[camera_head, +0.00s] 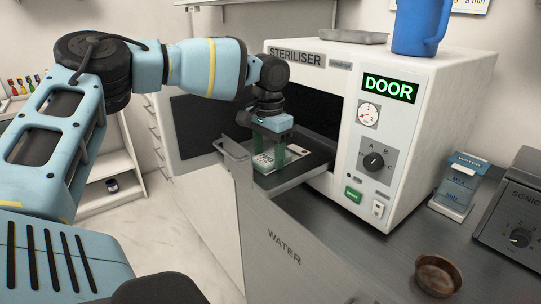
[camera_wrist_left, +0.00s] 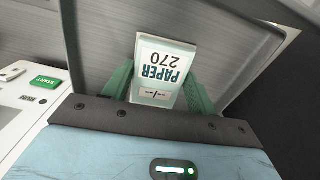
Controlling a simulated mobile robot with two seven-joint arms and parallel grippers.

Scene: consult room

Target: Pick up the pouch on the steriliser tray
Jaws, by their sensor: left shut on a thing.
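The pouch (camera_head: 263,163) is a small pale packet with dark print, at the steriliser tray in the head view. In the left wrist view the pouch (camera_wrist_left: 163,68) reads "PAPER 270", upside down. The steriliser tray (camera_head: 290,177) is dark and sticks out of the steriliser's open front. My left gripper (camera_head: 268,158) points down over the tray, with green fingers shut on the pouch. The fingers (camera_wrist_left: 158,90) lie on either side of it in the wrist view. I cannot tell whether the pouch touches the tray. My right gripper is not in view.
The white steriliser (camera_head: 340,130) stands behind the tray, with a blue jug (camera_head: 420,27) and a metal tray (camera_head: 333,37) on top. A brown bowl (camera_head: 438,275), a water container (camera_head: 458,185) and a grey sonic unit (camera_head: 515,215) stand on the counter (camera_head: 350,260) at right.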

